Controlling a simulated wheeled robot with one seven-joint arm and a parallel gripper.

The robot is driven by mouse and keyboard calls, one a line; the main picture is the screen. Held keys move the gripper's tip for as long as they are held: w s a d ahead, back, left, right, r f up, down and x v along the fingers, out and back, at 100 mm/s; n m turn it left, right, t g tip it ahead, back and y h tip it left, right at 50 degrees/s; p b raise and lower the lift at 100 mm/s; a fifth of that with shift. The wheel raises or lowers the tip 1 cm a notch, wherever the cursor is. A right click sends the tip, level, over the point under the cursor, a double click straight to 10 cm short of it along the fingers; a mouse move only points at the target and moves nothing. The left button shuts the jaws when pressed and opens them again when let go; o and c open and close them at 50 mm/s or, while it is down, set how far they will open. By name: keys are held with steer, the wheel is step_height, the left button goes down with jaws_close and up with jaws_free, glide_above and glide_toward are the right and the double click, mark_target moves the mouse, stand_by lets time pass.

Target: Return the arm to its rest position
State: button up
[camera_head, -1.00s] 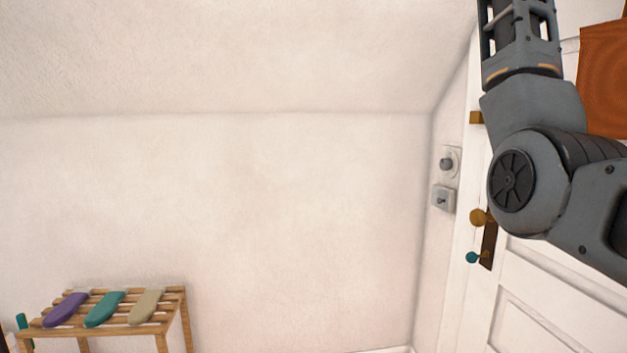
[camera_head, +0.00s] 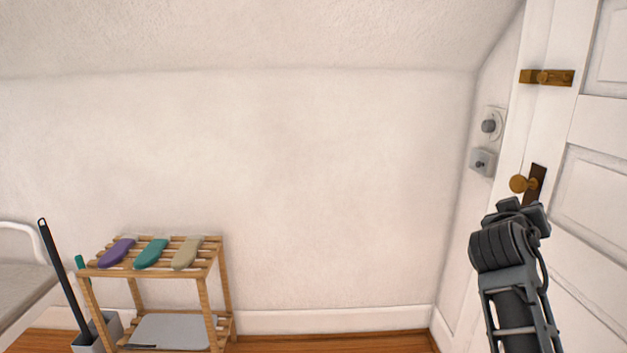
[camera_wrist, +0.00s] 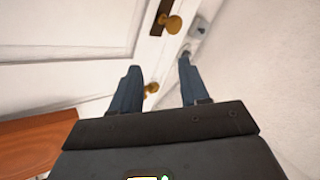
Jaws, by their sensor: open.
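My arm rises from the bottom right of the head view, in front of the white door (camera_head: 590,130). Its end, my gripper, is at the top of the arm just below the brass knob (camera_head: 519,184); its fingers cannot be made out clearly there. In the wrist view my gripper (camera_wrist: 158,78) has its two dark fingers spread apart with nothing held between them. Beyond them the wrist view shows the brass knob (camera_wrist: 173,25) on its dark plate and a second brass fitting (camera_wrist: 151,88) between the fingers.
A wooden slatted rack (camera_head: 207,264) with purple, teal and beige items stands at the lower left. A black-handled tool (camera_head: 62,275) stands in a grey bin beside it. A dial (camera_head: 489,126) and switch (camera_head: 482,162) are on the right wall. Wooden floor (camera_head: 330,342) is clear before the back wall.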

steer(key=s+a+f+n+t+y, duration=0.1)
steer(key=s+a+f+n+y, duration=0.15)
steer(key=s+a+f, duration=0.45)
steer(key=s+a+f+n+t+y, duration=0.1)
steer(key=s+a+f+t+y, duration=0.2)
steer(key=f, duration=0.6)
steer(key=s+a+f+n+y, duration=0.1)
steer(key=s+a+f, duration=0.1)
steer(key=s, duration=0.3)
steer(key=s+a+f+y+p, duration=0.1)
steer(key=s+a+f, duration=0.1)
steer(key=s, duration=0.2)
steer(key=s+a+f+n+y, duration=0.1)
steer(key=s+a+f, duration=0.1)
steer(key=s, duration=0.3)
steer(key=s+a+r+y, duration=0.1)
steer(key=s+a+y, duration=0.15)
steer(key=s, duration=0.55)
steer(key=s+a+r+y, duration=0.1)
steer(key=s+a, duration=0.2)
steer(key=s, duration=0.5)
steer(key=s+a+r+m+p, duration=0.1)
steer(key=s+a+r+m, duration=0.1)
steer(key=s+r, duration=0.6)
steer(key=s, duration=0.4)
steer(key=shift+y, duration=0.4)
